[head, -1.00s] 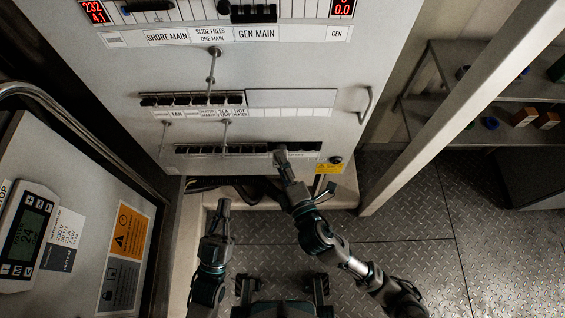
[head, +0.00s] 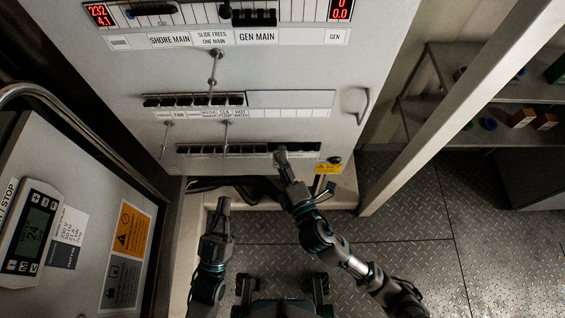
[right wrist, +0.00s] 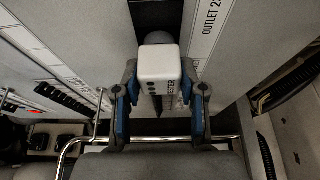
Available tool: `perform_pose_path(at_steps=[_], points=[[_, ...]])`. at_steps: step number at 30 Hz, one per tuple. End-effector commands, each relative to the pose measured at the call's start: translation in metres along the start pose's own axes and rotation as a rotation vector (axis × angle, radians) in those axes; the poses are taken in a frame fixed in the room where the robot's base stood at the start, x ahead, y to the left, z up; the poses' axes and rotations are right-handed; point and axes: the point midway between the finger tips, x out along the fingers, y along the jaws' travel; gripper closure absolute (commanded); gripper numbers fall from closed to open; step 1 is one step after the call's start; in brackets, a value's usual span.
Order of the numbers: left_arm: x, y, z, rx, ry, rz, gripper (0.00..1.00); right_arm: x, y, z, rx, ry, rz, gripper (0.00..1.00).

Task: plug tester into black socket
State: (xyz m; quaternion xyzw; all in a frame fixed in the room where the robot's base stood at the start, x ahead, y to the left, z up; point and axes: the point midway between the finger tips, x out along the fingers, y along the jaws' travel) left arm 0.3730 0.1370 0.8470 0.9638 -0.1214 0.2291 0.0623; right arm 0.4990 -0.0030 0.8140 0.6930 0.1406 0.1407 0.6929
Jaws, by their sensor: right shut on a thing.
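The tester, a white block with dark dots and small lettering, shows in the right wrist view (right wrist: 160,64). My right gripper (right wrist: 160,98) is shut on it, with one blue-padded finger on each side. In the head view my right gripper (head: 281,157) is at the lower breaker row of the panel. Just beyond the tester is a black socket area (right wrist: 150,14) with a rounded grey part, beside an "OUTLET" label. The tester hides where it faces the socket, so I cannot tell whether they touch. My left gripper (head: 223,204) hangs below the panel, holding nothing visible; its finger gap is unclear.
A cabinet with a display (head: 35,228) stands left. A white post (head: 455,110) and shelves are right. The floor between is clear.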

Motion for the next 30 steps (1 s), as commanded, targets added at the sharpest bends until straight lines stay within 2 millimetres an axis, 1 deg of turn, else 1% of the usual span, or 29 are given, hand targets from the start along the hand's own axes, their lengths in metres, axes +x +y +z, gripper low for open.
perform_pose_path(at_steps=[16,30], points=[[0.0,0.0,0.0,0.0,0.0,0.0,1.0,0.0,0.0,0.0,0.002,0.002,0.001,0.9],[0.005,0.001,-0.011,0.003,0.012,0.002,1.0,-0.001,0.003,0.002,0.0,0.001,0.002,0.9]])
